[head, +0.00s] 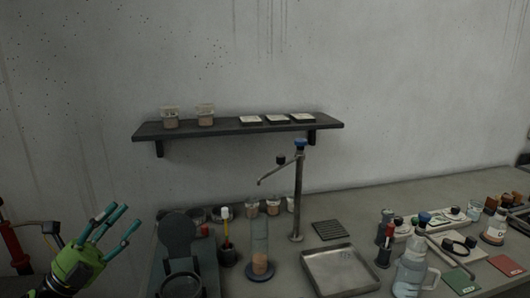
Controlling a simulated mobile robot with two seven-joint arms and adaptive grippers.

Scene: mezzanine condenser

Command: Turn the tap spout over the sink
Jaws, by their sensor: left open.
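The tap (298,200) is a tall thin metal post with a blue top, standing upright on the bench. Its spout (268,175) points left and slightly toward me, ending above the bench left of the post. A dark knob sits on the spout. The sink (312,279) is a shallow square metal basin in front of the post, to its right; the spout's end is not over it. My left gripper (118,221), green with teal fingers, is open and empty at the lower left, well away from the tap. My right gripper is not in view.
A glass cylinder (260,240) stands left of the post, with small jars behind it. A dark round-plated stand (178,240) lies between my left gripper and the tap. A wall shelf (225,130) hangs above. Bottles, including a blue-capped one (411,270), crowd the right.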

